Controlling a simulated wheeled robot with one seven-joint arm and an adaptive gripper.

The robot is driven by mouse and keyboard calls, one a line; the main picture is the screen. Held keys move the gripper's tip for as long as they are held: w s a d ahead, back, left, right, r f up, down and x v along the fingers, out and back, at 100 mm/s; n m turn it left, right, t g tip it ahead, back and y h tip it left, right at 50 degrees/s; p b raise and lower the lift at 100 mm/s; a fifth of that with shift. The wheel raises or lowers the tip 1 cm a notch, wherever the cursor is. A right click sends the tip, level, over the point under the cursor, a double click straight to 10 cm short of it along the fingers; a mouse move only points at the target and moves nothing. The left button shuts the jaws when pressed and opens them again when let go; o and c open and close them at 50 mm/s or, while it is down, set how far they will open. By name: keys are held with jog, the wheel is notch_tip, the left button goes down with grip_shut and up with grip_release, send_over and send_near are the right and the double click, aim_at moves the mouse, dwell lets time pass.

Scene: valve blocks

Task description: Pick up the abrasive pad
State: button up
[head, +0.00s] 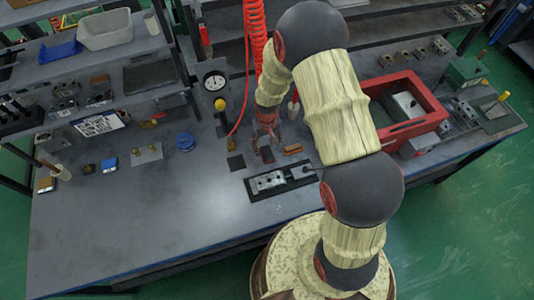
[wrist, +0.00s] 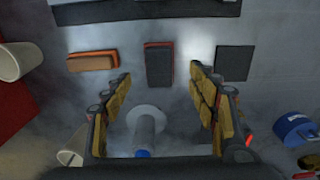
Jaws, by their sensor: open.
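A dark grey rectangular pad with a red edge, which looks like the abrasive pad (wrist: 158,65), lies flat on the bench in the middle of the wrist view. In the head view it shows only in part (head: 267,154), below my gripper (head: 265,124). My gripper also shows in the wrist view (wrist: 160,77), with its two fingers apart and nothing held between them. The pad appears between and beyond the fingertips. I cannot tell the exact height of the fingertips above it.
An orange-brown block (wrist: 92,61) lies left of the pad in the wrist view, and a flat dark square (wrist: 234,63) lies right. A black tray with a metal block (head: 268,182) is nearby. A red crate (head: 435,110) and blue roll (head: 185,141) stand farther out. The bench's front left is clear.

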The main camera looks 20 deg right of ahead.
aim_at(267, 152)
jog(key=shift+w+f, duration=0.1)
jog(key=shift+f, duration=3.1)
jog(key=shift+c, duration=0.9)
jog(key=c, duration=1.1)
